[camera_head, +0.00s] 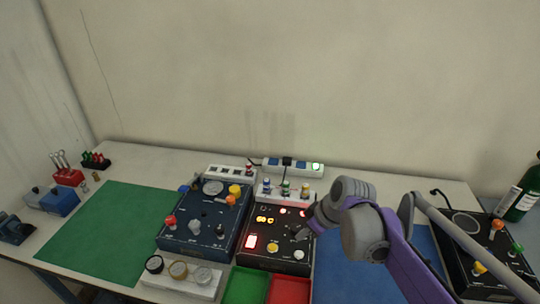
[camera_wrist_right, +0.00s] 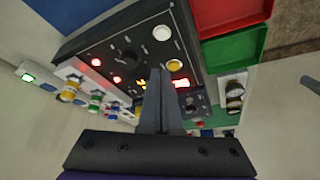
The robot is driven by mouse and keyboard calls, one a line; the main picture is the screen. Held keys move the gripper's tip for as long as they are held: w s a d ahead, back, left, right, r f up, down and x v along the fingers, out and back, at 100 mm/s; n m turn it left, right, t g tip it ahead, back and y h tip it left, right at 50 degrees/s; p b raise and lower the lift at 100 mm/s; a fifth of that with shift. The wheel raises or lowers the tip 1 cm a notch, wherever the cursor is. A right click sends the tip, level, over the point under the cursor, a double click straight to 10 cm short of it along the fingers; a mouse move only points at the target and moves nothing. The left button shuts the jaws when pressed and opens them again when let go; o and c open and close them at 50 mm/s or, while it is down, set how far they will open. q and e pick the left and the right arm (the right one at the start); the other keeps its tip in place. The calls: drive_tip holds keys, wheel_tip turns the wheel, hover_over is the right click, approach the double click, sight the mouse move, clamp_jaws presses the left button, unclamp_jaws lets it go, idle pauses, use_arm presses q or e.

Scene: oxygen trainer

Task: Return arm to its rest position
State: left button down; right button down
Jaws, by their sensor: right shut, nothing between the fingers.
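My right arm, purple and grey (camera_head: 395,260), reaches in from the lower right in the head view. Its gripper (camera_head: 308,226) is over the right side of a black control panel (camera_head: 255,260) with lit red and amber lights. The fingertips are small and partly hidden by the wrist there. In the right wrist view the dark fingers (camera_wrist_right: 159,85) are together and empty, in front of the same panel (camera_wrist_right: 105,45). I cannot tell whether they touch it. My left gripper is not in view.
A dark blue panel (camera_head: 190,236) stands left of the black one, with a green mat (camera_head: 105,230) beyond it. Green (camera_head: 245,287) and red (camera_head: 289,290) trays lie in front. A power strip (camera_head: 300,165) is behind. Another black panel (camera_head: 480,265) and a green bottle (camera_head: 524,200) stand right.

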drive_tip(key=s+d+f+m+h, duration=0.1)
drive_tip(key=s+f+m, duration=0.1)
drive_tip(key=s, duration=0.4)
drive_tip(key=s+d+f+m+t+h, duration=0.1)
drive_tip(key=s+d+f+m, duration=0.1)
drive_tip(key=s, duration=0.5)
drive_tip(key=s+d+f+m+h, duration=0.1)
drive_tip(key=s+f+m, duration=0.3)
drive_tip(key=s, duration=0.3)
drive_tip(key=shift+d+m+t+h, duration=0.3)
drive_tip(key=shift+m+t, duration=0.1)
idle(0.4)
